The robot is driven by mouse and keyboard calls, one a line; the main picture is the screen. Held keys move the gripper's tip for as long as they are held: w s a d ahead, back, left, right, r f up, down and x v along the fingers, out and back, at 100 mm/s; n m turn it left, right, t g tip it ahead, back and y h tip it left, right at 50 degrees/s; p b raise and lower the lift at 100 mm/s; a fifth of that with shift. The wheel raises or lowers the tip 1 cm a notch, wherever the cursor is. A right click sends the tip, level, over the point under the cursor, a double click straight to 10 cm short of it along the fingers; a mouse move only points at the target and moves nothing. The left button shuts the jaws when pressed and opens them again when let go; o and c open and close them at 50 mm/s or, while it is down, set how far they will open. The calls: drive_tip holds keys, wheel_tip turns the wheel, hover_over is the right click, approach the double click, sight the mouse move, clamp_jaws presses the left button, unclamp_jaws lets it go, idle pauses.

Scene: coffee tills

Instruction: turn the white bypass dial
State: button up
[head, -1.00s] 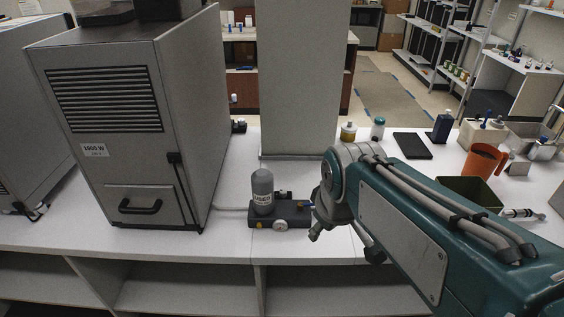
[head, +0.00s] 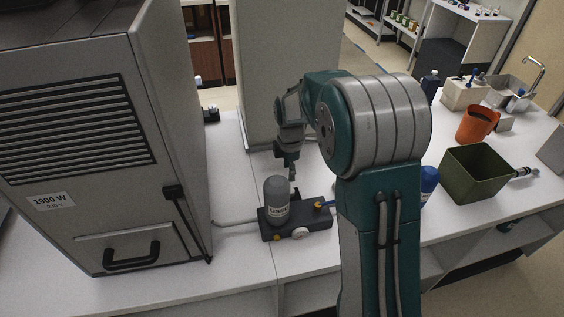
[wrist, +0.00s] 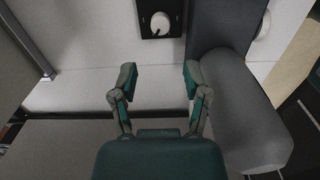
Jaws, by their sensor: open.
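A white round dial (head: 300,232) sits on the front of a dark block (head: 318,223) that carries a grey labelled bottle (head: 277,203). In the wrist view a white dial (wrist: 161,22) with a dark pointer sits on a dark plate at the top, ahead of the fingers. I cannot tell whether it is the same dial. My gripper (wrist: 160,78) is open and empty, with the dial beyond its fingertips and not touched. In the head view my gripper (head: 292,172) points down just behind the bottle. A large grey cylinder (wrist: 235,110) is close to the right finger.
A grey cabinet (head: 90,200) with a vent and handle stands left of the block. A grey pillar (head: 268,70) rises behind. A green bin (head: 476,172), an orange mug (head: 477,123) and a blue-capped bottle (head: 429,180) are on the right. The white counter is clear in front of the block.

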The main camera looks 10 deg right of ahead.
drive_tip(key=shift+d+f, duration=0.45)
drive_tip(key=shift+d, duration=0.2)
drive_tip(key=f, duration=0.8)
drive_tip(key=shift+a+f, duration=0.2)
drive_tip(key=shift+a, duration=0.2)
drive_tip(key=shift+d+r, duration=0.15)
drive_tip(key=shift+d, duration=0.05)
drive_tip(key=c, duration=0.6)
